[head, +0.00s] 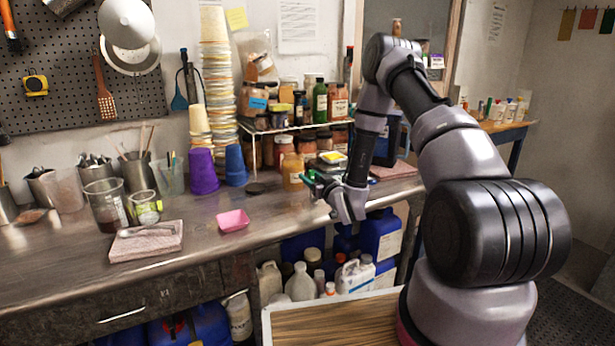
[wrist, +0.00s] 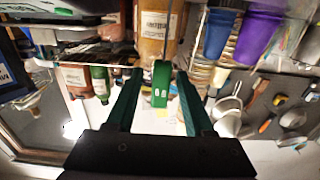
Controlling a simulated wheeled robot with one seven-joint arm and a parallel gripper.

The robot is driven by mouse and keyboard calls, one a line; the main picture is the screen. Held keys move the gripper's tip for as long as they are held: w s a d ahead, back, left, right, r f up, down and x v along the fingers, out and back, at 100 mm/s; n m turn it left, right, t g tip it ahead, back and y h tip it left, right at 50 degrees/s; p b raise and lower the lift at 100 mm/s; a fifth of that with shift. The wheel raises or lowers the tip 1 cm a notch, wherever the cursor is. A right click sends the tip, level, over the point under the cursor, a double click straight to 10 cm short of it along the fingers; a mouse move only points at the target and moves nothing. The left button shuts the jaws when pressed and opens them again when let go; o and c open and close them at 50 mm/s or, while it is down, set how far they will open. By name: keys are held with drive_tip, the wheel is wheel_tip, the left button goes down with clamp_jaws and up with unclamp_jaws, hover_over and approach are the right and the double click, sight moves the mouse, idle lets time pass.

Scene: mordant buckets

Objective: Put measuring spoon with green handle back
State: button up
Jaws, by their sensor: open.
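The measuring spoon's green handle (wrist: 160,84) shows in the wrist view between the two dark green fingers of my gripper (wrist: 159,74). A thin grey stem runs from the handle toward the top of that view. The fingers are open, with a gap visible on each side of the handle. The spoon's bowl cannot be made out. I cannot pick out the spoon there.
Several jars crowd the wire shelf (head: 290,127) behind my gripper. An amber jar (head: 292,172) stands close by. The wrist view appears upside down.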

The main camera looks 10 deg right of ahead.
drive_tip(key=v, duration=0.9)
drive_tip(key=d+r+m+g+h, duration=0.2)
drive_tip(key=d+r+g+h, duration=0.15)
drive_tip(key=r, duration=0.75)
drive_tip(key=d+r+m+g+h, duration=0.2)
drive_tip(key=d+r, duration=0.2)
drive_tip(key=r, duration=0.7)
drive_tip(key=s+a+r+m+g, duration=0.1)
drive_tip(key=s+r, duration=0.3)
drive_tip(key=s, duration=0.6)
drive_tip(key=s+a+r+m+g+y, duration=0.1)
drive_tip(key=s+r, duration=0.3)
drive_tip(key=s, duration=0.6)
drive_tip(key=s+a+r+m+g+y, duration=0.1)
drive_tip(key=s+r, duration=0.3)
drive_tip(key=s, duration=0.5)
drive_tip(key=shift+s+a+m+g, duration=0.4)
drive_tip(key=shift+a+g, duration=0.25)
drive_tip(key=shift+g, duration=0.2)
